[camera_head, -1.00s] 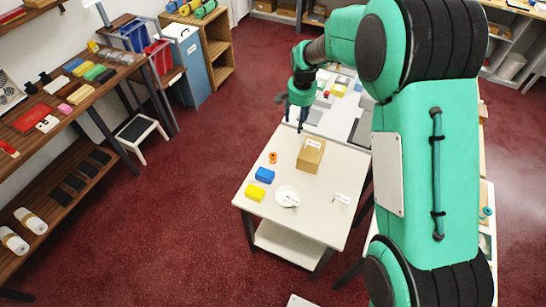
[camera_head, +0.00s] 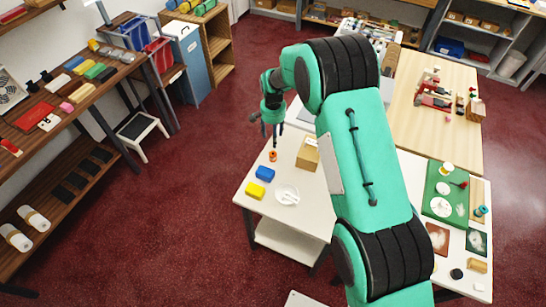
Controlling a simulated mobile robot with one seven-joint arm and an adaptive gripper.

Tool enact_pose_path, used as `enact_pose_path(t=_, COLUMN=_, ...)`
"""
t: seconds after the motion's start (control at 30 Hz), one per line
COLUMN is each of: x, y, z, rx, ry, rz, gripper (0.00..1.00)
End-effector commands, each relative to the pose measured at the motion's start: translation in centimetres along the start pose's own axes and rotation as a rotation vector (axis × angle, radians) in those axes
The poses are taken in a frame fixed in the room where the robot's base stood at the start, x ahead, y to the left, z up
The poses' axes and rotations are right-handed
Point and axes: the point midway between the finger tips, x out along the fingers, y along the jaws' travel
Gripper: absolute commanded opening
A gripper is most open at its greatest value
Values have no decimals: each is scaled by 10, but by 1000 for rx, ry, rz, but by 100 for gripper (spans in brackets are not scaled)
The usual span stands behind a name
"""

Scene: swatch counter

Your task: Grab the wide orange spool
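A small orange spool (camera_head: 272,156) stands on the white table near its far left corner. My gripper (camera_head: 276,142) hangs from my green arm just above the orange spool and points down. A thin dark finger shows close over the spool; the other finger is not clearly seen. The fingers are too small in this view to tell whether they are open or shut. The spool looks upright on the table, and I cannot tell whether the gripper touches it.
A cardboard box (camera_head: 307,154) stands right of the spool. My arm hides the table's right part. A wooden table (camera_head: 437,130) with red parts stands behind right.

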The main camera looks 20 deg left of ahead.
Motion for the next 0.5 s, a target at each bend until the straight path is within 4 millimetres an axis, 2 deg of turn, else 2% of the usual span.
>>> enact_pose_path(t=0.27, x=15, y=0, z=0, rx=0, ry=-1, rz=0, gripper=53)
enact_pose_path(t=0.5, x=48, y=0, z=0, rx=0, ry=-1, rz=1, gripper=53)
